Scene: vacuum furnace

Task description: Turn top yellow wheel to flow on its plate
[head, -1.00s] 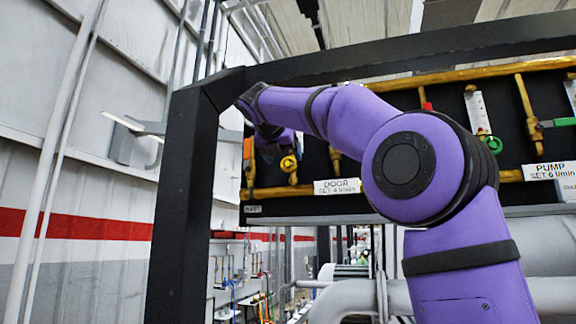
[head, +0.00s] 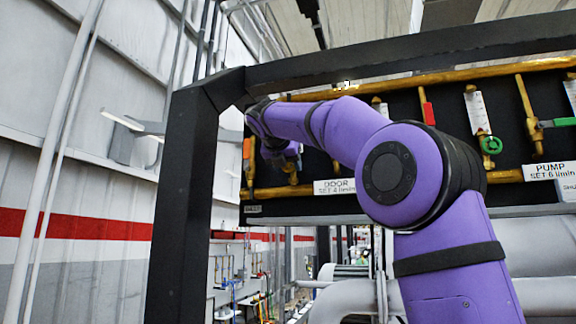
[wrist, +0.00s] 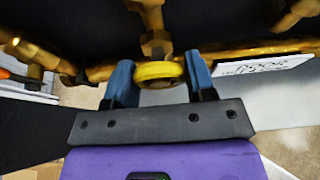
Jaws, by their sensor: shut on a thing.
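The yellow wheel (wrist: 158,73) sits on a brass valve stem in the wrist view. My gripper (wrist: 161,80) has one blue finger on each side of it and is shut on its rim. In the head view my gripper (head: 287,152) is at the left end of the panel, and my wrist hides most of the wheel there. The white DOOR plate (head: 334,187), reading about SET 4 l/min, is just right of the gripper. It seems to be the white plate (wrist: 264,65) at the right in the wrist view, with its text upside down.
A black frame post (head: 180,215) stands close left of my gripper. Brass pipes (head: 430,78) run along the dark panel. A green wheel (head: 491,145) and PUMP plate (head: 550,171) are at right. An orange handle (head: 248,148) is left of my gripper.

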